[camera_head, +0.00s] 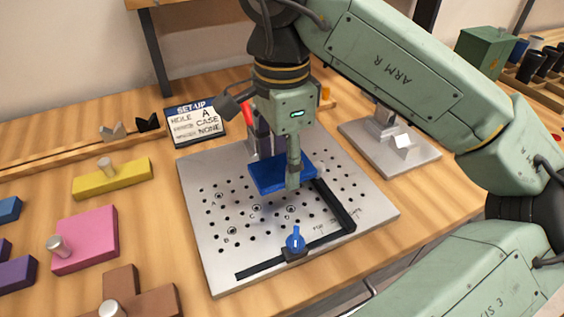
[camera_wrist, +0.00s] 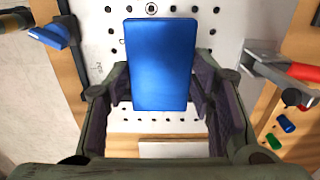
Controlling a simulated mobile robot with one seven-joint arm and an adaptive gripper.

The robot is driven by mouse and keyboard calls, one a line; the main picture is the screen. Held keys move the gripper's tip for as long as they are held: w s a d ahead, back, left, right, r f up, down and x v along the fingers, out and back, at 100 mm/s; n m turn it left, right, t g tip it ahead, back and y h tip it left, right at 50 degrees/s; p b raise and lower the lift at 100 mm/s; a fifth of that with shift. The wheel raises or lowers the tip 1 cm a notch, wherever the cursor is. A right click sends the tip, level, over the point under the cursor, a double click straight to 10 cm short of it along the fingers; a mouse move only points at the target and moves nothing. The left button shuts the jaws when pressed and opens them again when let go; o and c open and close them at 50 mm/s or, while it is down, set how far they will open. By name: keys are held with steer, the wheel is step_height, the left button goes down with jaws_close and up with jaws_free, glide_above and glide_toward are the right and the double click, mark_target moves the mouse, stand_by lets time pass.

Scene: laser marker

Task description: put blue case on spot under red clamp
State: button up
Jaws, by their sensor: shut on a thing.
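The blue case (camera_head: 267,176) is a flat blue block, held over the perforated metal plate (camera_head: 215,262); it looks raised above the surface. My gripper (camera_head: 293,178) is shut on it. In the wrist view the blue case (camera_wrist: 160,60) lies between my two fingers (camera_wrist: 160,95), its long side running away from the camera. The red clamp (camera_head: 248,116) stands at the plate's far edge, partly hidden behind my gripper. In the wrist view its red handle (camera_wrist: 304,72) and metal arm show at the right. The spot under the clamp is hidden in the head view.
A blue-handled clamp (camera_head: 295,240) stands near the plate's front, beside a black L-shaped fence (camera_head: 336,212). A set-up card (camera_head: 195,125) reads hole A, case none. Yellow (camera_head: 112,177), pink (camera_head: 88,238) and brown (camera_head: 140,297) blocks lie left. A grey fixture (camera_head: 400,150) stands right.

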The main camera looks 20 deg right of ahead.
step_height(320, 180, up, 12)
steer(key=r+p, duration=0.1)
steer(key=p, duration=0.8)
steer(key=b, duration=0.7)
glide_above(269, 160)
steer(key=s+d, duration=0.1)
steer(key=s, duration=0.1)
step_height(269, 160, down, 8)
steer(key=shift+s+d+r, duration=0.1)
steer(key=shift+d+r, duration=0.05)
steer(key=shift+r, duration=0.1)
steer(key=shift+w+f+b, duration=0.9)
steer(key=shift+f+b, duration=0.3)
steer(key=shift+f, duration=0.35)
steer(key=shift+w+f+b, duration=0.9)
steer(key=shift+f+b, duration=0.25)
steer(key=shift+f, duration=0.4)
steer(key=shift+w+f+b, duration=0.9)
steer(key=shift+f+b, duration=0.3)
steer(key=shift+f, duration=0.35)
steer(key=shift+f+b, duration=0.4)
steer(key=shift+f, duration=0.15)
steer(key=o, duration=1.3)
steer(key=shift+c, duration=0.2)
